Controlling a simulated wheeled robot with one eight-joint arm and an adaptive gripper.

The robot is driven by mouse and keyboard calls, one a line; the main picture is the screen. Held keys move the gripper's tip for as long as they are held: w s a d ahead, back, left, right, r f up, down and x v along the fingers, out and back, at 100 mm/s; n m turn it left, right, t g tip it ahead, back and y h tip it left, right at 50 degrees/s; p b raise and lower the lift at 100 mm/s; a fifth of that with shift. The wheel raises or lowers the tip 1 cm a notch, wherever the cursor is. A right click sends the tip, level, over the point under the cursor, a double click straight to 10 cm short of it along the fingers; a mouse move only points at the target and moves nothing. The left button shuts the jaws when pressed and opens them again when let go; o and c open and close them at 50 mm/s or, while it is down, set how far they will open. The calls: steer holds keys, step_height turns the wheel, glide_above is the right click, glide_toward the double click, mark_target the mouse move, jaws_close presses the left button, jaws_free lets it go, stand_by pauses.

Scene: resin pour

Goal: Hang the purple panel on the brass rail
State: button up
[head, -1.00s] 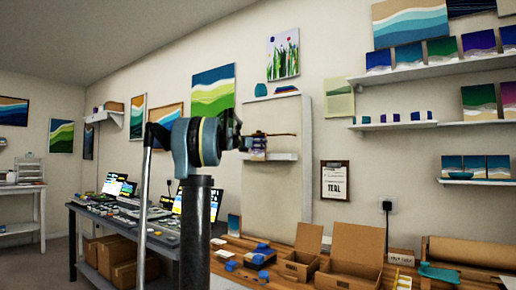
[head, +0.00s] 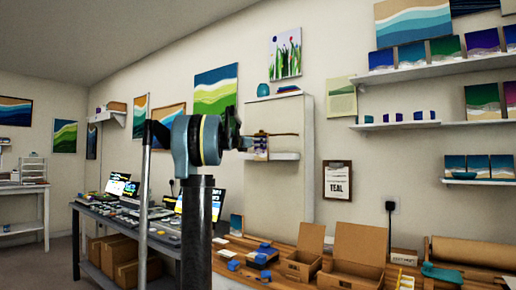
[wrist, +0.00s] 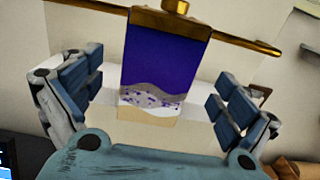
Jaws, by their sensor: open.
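The purple panel (wrist: 165,60) is upright in the middle of the wrist view, with a grey-white wavy band and a tan strip at its bottom. The brass rail (wrist: 245,42) runs across at the panel's top and shows on both sides of it. A brass knob tops the panel; how it meets the rail is unclear. My gripper (wrist: 160,80) is open, its blue fingers on either side of the panel with gaps. In the head view, the panel (head: 261,147) is small beside my gripper, below the rail (head: 280,134).
A white shelf (head: 284,156) is just below the panel, on a pale wall board. The workbench (head: 295,248) below holds open cardboard boxes (head: 352,259) and blue pieces. A clipboard marked TEAL (head: 337,180) hangs to the right.

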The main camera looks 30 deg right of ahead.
steer(key=v, duration=1)
steer(key=s+a+f+m+g+y, duration=0.1)
steer(key=s+a+f+m+y, duration=0.4)
steer(key=s+a+f, duration=0.8)
steer(key=s+a+f+m+g+y, duration=0.2)
steer(key=s+a+f+m+y, duration=0.4)
steer(key=f, duration=2)
steer(key=s+a+f+m+g+y, duration=0.1)
steer(key=s+a+f+m+y, duration=0.4)
steer(key=s+a+f+m, duration=0.6)
steer(key=s+a+f, duration=0.8)
steer(key=s+a, duration=0.1)
steer(key=a, duration=0.3)
steer(key=shift+f+g+y, duration=0.3)
steer(key=shift+f+y, duration=0.1)
steer(key=shift+w+f, duration=0.2)
steer(key=shift+w, duration=0.2)
